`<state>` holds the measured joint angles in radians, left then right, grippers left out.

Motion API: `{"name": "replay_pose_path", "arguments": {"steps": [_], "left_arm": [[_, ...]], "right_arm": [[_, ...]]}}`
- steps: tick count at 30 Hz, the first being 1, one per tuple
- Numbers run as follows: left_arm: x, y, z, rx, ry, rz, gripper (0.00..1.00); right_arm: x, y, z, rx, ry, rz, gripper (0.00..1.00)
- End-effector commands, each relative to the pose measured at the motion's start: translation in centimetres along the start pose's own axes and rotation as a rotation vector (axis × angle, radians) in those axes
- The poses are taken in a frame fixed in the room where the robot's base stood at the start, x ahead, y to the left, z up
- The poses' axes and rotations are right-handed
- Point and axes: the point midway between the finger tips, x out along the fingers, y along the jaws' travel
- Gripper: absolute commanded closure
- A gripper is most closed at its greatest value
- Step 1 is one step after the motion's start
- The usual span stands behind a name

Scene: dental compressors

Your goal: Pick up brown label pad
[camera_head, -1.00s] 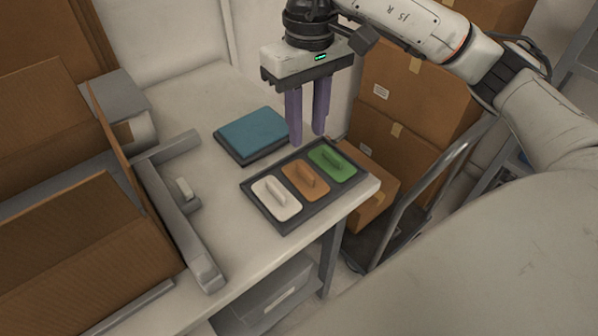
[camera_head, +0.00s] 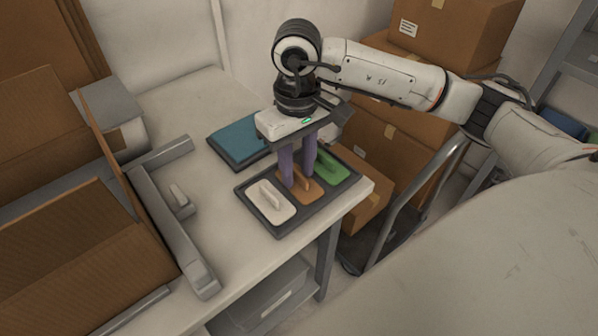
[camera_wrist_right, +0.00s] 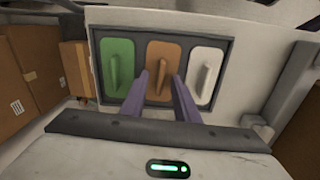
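The brown label pad (camera_head: 307,191) lies in the middle of a dark tray (camera_head: 284,233), between a white pad (camera_head: 270,203) and a green pad (camera_head: 333,168). It also shows in the right wrist view (camera_wrist_right: 163,60), with a raised handle along its middle. My right gripper (camera_head: 299,181) points down over the brown pad, its purple fingers apart. In the right wrist view the fingertips (camera_wrist_right: 160,82) are open on either side of the handle's near end. I cannot tell whether they touch it. My left gripper is not in view.
A teal pad (camera_head: 236,139) lies on the table behind the tray. A grey metal fixture (camera_head: 172,220) and open cardboard boxes (camera_head: 75,250) stand at the left. Stacked cartons (camera_head: 400,150) and a hand cart (camera_head: 420,205) stand beyond the table's right edge.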

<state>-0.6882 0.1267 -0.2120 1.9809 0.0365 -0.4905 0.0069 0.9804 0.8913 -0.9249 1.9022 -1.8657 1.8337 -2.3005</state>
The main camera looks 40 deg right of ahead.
Motion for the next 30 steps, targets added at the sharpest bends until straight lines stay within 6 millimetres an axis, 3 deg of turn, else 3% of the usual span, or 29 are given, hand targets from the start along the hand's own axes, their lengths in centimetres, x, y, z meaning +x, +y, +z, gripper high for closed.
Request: {"name": "replay_pose_path", "arguments": {"steps": [1,6,19,30], "left_arm": [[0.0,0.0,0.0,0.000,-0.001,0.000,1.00],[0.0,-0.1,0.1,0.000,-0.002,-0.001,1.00],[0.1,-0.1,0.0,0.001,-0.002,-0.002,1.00],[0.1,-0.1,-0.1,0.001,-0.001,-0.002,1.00]], "right_arm": [[0.0,0.0,0.0,0.001,0.000,0.000,0.72],[0.0,0.0,0.0,0.001,0.000,0.000,1.00],[-0.9,0.0,-0.1,0.002,0.004,-0.001,1.00],[-7.9,0.0,-0.1,0.001,0.005,-0.001,1.00]]}}
